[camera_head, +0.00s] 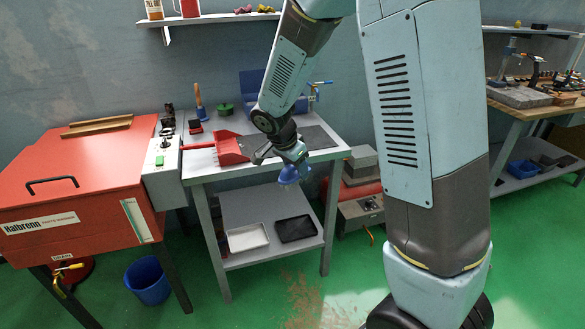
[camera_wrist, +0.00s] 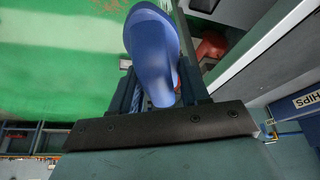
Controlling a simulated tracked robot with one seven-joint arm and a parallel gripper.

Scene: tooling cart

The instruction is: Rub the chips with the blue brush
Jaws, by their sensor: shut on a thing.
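My gripper (camera_head: 287,162) is shut on the blue brush (camera_head: 289,175), which hangs below it just off the front edge of the grey cart, above the floor. In the wrist view the smooth blue body of the brush (camera_wrist: 152,45) sits between the two fingers (camera_wrist: 163,92). Its bristles are hard to make out. Brown specks, which look like the chips (camera_head: 303,303), lie scattered on the green floor in front of the cart, below and apart from the brush. A few brown specks also show at the top of the wrist view.
The cart (camera_head: 325,154) has a red dustpan (camera_head: 230,150) on top and a white tray (camera_head: 247,237) and a black tray (camera_head: 296,228) on its lower shelf. A red cabinet (camera_head: 75,175) and a blue bucket (camera_head: 148,281) stand left. Green floor is open in front.

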